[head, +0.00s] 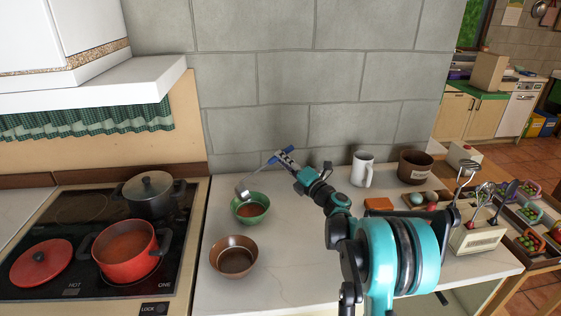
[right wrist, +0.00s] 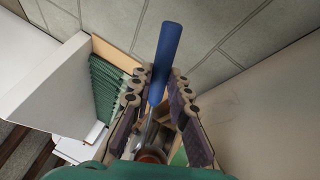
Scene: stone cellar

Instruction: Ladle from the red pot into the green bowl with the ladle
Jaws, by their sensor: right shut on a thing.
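The red pot (head: 128,258) stands uncovered on the stove with orange-red contents. The green bowl (head: 262,213) is on the counter to its right and holds some reddish-brown contents. My right gripper (head: 287,158) is shut on the blue handle of the ladle (head: 243,194), above the counter near the wall. The ladle's metal cup hangs at the back left rim of the green bowl; I cannot tell whether it touches or holds anything. In the right wrist view the blue handle (right wrist: 166,55) sticks up between the fingers (right wrist: 156,88). My left gripper is out of view.
A brown bowl (head: 233,263) stands in front of the green bowl. A dark pot (head: 149,196) and a red lid (head: 41,264) are on the stove. A white mug (head: 362,170), brown pot (head: 415,167) and utensil holder (head: 476,238) stand to the right.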

